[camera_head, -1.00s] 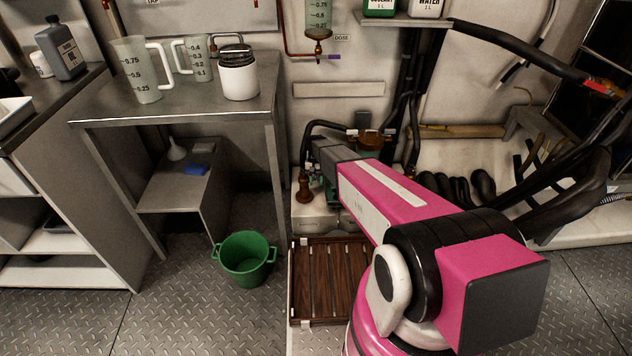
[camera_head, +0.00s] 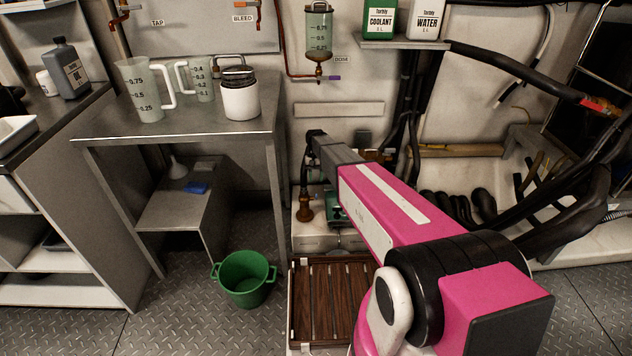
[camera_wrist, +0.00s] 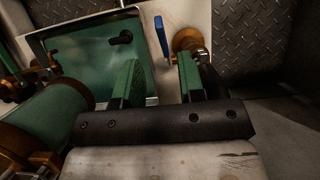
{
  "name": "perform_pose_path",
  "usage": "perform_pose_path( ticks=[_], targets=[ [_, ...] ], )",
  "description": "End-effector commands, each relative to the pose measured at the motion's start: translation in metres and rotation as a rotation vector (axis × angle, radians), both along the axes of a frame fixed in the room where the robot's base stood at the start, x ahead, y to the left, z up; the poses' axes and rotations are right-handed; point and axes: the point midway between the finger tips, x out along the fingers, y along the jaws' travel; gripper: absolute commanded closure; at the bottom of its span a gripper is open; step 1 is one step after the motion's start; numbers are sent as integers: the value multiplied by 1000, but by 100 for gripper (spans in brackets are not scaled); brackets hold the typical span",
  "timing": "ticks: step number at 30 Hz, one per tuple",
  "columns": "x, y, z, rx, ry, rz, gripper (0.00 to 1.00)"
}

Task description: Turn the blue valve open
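The blue valve handle (camera_wrist: 161,36) shows in the wrist view as a narrow upright blue lever beside a round brass fitting (camera_wrist: 188,41). My gripper (camera_wrist: 157,72) is open and empty, with a green-padded finger on each side of the gap. The blue handle lies beyond the fingertips, roughly in line with the gap; no contact is visible. In the head view my pink arm reaches to the low equipment by the wall, and its grey wrist hides the work spot. I cannot make out the blue handle there.
In the wrist view a green tank (camera_wrist: 90,62) with a pale rim and a green cylinder (camera_wrist: 48,118) lie left. In the head view a steel table (camera_head: 190,130), green bucket (camera_head: 245,280) and slatted wooden crate (camera_head: 318,300) stand nearby. Black hoses (camera_head: 530,205) crowd the right.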

Motion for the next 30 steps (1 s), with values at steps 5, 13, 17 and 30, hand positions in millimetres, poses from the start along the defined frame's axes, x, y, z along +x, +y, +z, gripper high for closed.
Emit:
perform_pose_path(
  ticks=[5, 13, 17, 30],
  targets=[
    [0, 0, 0, 0, 0, 0, 54],
    [-49, -28, 22, 6, -55, -6, 53],
    [-102, -59, 47, 14, -129, -10, 53],
    [-193, -107, 86, 43, -276, -35, 53]
  ],
)
